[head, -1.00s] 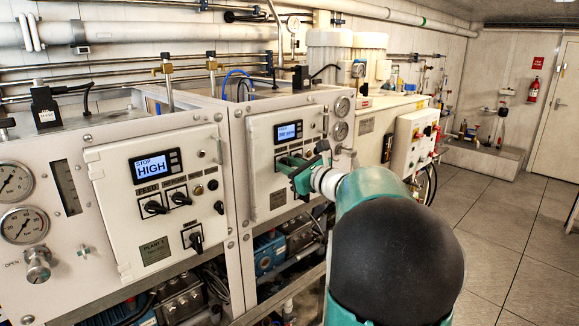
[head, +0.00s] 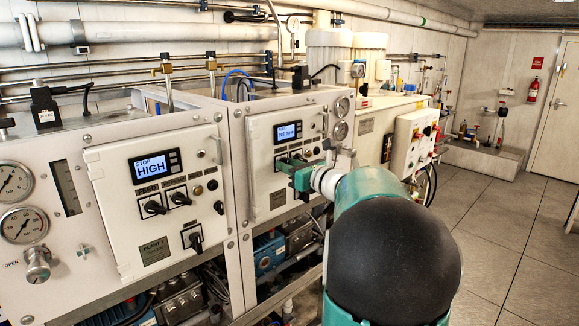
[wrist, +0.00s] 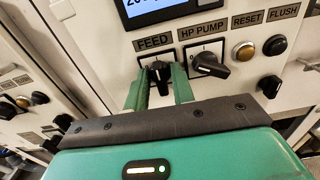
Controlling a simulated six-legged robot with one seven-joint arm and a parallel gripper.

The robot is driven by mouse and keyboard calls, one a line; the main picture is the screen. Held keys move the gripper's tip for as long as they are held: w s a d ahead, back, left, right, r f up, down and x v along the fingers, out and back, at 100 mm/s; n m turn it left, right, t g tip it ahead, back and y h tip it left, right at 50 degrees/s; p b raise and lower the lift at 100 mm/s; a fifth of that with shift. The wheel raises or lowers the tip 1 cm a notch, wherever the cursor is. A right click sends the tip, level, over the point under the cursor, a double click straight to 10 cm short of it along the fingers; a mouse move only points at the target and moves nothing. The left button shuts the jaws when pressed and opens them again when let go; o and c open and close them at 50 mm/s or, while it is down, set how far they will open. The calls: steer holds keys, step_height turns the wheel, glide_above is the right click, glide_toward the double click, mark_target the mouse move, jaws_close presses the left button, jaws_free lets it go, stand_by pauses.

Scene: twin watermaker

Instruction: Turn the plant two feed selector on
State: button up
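The plant two feed selector (wrist: 160,74) is a black rotary knob under the FEED label in the wrist view. Its handle stands roughly upright in that picture. My gripper (wrist: 160,88) has one green finger on each side of the knob, close against it, and looks shut on it. The fingertips partly hide the knob's sides and position marks. In the head view my gripper (head: 288,166) is at the plant two panel (head: 285,155), and the selector is hidden behind it.
The HP pump selector (wrist: 208,64) is close right of my fingers, its handle slanting to the lower right. The reset button (wrist: 243,50) and flush button (wrist: 275,45) lie further right. Plant one's panel (head: 155,215) stands left. Open floor (head: 500,235) lies to the right.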

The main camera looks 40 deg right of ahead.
steer(key=shift+o, duration=0.5)
steer(key=s, duration=1.4)
steer(key=shift+d, duration=0.25)
steer(key=shift+w, duration=0.1)
